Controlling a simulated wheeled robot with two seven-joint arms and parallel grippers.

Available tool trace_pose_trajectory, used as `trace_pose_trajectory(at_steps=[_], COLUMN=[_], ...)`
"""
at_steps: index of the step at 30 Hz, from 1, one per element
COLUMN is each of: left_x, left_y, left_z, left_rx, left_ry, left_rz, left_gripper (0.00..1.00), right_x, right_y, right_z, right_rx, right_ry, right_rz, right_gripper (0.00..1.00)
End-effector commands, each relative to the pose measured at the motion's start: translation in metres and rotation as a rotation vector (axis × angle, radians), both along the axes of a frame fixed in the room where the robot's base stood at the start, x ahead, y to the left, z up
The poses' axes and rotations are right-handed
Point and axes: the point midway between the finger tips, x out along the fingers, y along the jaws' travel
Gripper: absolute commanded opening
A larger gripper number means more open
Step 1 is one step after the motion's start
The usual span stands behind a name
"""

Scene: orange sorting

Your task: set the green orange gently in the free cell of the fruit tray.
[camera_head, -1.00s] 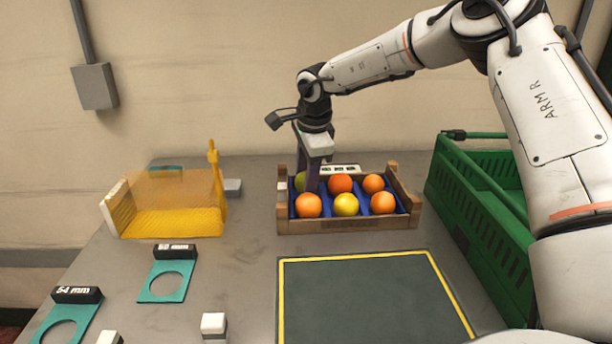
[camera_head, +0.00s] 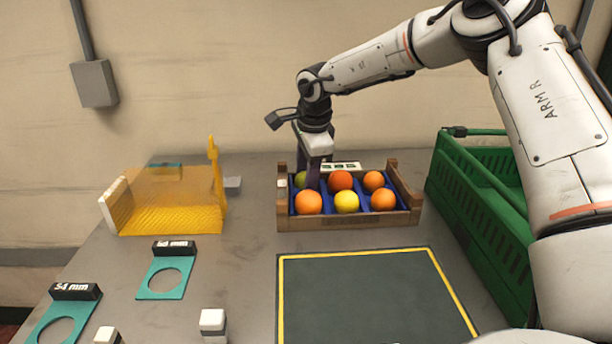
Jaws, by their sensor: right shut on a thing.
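The fruit tray (camera_head: 345,224) is a wooden box with blue cells at the back middle of the table. The green orange (camera_head: 300,179) shows in its back left cell, partly hidden by my right gripper (camera_head: 311,184). My right gripper points down into that corner, shut on the green orange. I cannot tell whether the orange touches the cell floor. The other cells hold orange fruits (camera_head: 308,202), a redder one (camera_head: 340,181) and a yellow one (camera_head: 346,202). My left gripper is out of view.
A green crate (camera_head: 480,215) stands right of the tray. A yellow translucent ramp (camera_head: 170,210) stands left. Teal ring gauges (camera_head: 165,290) lie at front left. The dark mat (camera_head: 370,295) with a yellow border is empty.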

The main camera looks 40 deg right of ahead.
Motion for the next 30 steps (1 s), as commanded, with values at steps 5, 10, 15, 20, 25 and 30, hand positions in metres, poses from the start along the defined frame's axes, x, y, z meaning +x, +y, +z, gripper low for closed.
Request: trace_pose_trajectory(at_steps=[5,10,15,20,25,30], left_x=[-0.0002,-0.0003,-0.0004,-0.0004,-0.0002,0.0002], left_y=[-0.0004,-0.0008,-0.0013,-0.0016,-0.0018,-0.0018], left_z=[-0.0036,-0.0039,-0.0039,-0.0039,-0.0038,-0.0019], left_rx=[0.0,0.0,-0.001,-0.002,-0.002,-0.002], left_ry=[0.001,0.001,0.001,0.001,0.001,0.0], left_rz=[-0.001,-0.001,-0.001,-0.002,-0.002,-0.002], left_gripper=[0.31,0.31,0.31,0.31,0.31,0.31], right_x=[0.0001,0.0001,0.0,0.0002,-0.0003,-0.0008], right_y=[0.0,-0.0001,0.0,-0.0002,-0.0001,0.0], right_z=[-0.0035,-0.0037,-0.0037,-0.0038,-0.0045,-0.0025], right_rx=[0.0,0.0,0.0,0.0,0.0,0.0], right_ry=[0.0,0.0,0.0,-0.001,0.001,0.003], right_rz=[0.0,0.0,0.0,0.0,0.0,0.0], right_gripper=[0.18,0.18,0.58,0.63,0.63,0.63])
